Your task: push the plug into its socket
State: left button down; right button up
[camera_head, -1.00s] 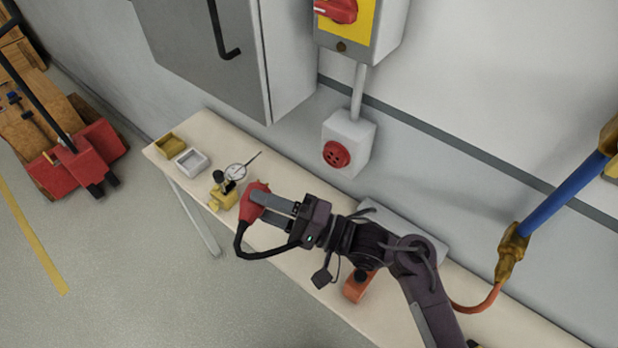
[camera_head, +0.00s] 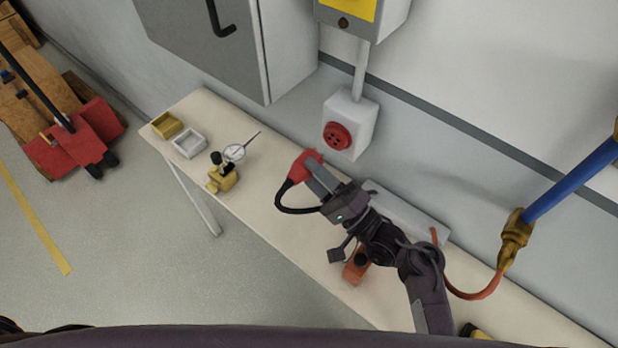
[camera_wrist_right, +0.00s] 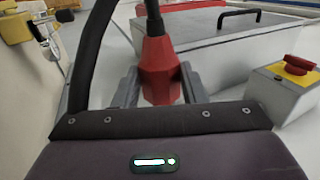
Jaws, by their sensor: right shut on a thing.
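The red plug (camera_head: 303,167) with its black cable is held in my right gripper (camera_head: 318,177), which is shut on it. The plug also shows between the fingers in the right wrist view (camera_wrist_right: 159,70). The round red socket (camera_head: 337,136) sits on the front of a white box (camera_head: 353,118) on the wall. The plug is below and left of the socket in the head view, apart from it. The socket's holes face out from the wall. My left gripper is not in view.
The bench (camera_head: 262,215) runs along the wall. On it are a yellow bin (camera_head: 167,126), a white bin (camera_head: 190,143), a dial gauge on a yellow stand (camera_head: 224,172) and an orange item (camera_head: 355,268) near my right arm. A blue pipe (camera_head: 570,182) is at right.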

jog(key=shift+w+d+b, duration=0.45)
jog(key=shift+w+d, duration=0.2)
jog(key=shift+w, duration=0.25)
jog(key=shift+w+d+b, duration=0.45)
jog(key=shift+w+d, duration=0.15)
jog(key=shift+w, duration=0.25)
jog(key=shift+s+d+p, duration=0.1)
jog(key=shift+p, duration=0.35)
jog(key=shift+p, duration=0.6)
dwell(0.7)
jog(key=shift+w+d, duration=0.35)
jog(key=shift+w, duration=0.15)
dwell(0.5)
jog(key=o, duration=1.2)
